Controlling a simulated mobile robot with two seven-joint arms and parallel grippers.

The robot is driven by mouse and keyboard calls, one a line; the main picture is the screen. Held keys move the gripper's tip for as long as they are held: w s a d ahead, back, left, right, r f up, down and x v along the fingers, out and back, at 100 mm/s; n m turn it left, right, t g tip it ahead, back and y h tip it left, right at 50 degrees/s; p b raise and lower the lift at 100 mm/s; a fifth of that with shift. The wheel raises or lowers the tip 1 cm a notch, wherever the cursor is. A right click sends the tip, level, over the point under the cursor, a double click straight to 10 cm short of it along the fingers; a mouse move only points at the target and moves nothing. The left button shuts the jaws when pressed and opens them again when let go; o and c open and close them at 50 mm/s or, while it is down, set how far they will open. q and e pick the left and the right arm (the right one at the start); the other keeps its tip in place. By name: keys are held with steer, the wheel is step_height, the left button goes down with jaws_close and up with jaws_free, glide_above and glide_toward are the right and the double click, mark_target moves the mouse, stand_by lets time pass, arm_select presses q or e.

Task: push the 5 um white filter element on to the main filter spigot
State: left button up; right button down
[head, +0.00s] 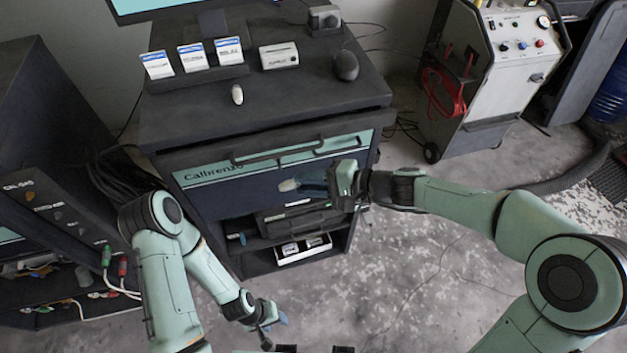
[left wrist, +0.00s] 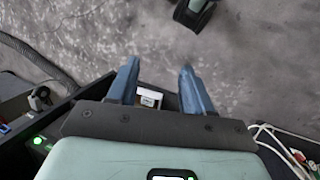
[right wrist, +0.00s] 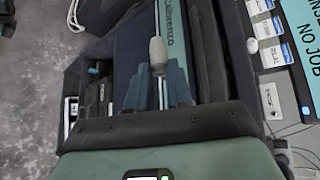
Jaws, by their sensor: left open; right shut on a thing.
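I cannot tell whether this is the 5 um white filter element. My left gripper (head: 275,330) is low over the floor, open and empty; its spread blue fingers also show in the left wrist view (left wrist: 160,78). I cannot make out the main filter spigot in any view.
The dark Calbrenzo cabinet (head: 230,220) has a front handle bar and open lower shelves with a white tray (head: 303,250). A wheeled grey machine (head: 490,70) stands back right.

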arm_select(q)
steer(key=shift+c, duration=0.6)
steer(key=w+a+r+n+t+h, duration=0.2)
steer(key=w+r+n+t+h, duration=0.3)
steer(key=r, duration=0.8)
steer(key=w+a+r+n+h, duration=0.25)
steer(key=w+r, duration=0.35)
steer(key=r, duration=0.7)
steer(key=w+a+r+n+t+h, duration=0.25)
steer(key=w+r+h, duration=0.3)
steer(key=r, duration=0.85)
steer(key=x, duration=1)
steer(key=shift+w+d+f, duration=0.25)
steer(key=shift+w+d, duration=0.05)
steer(key=shift+w, duration=0.1)
steer(key=shift+t, duration=0.25)
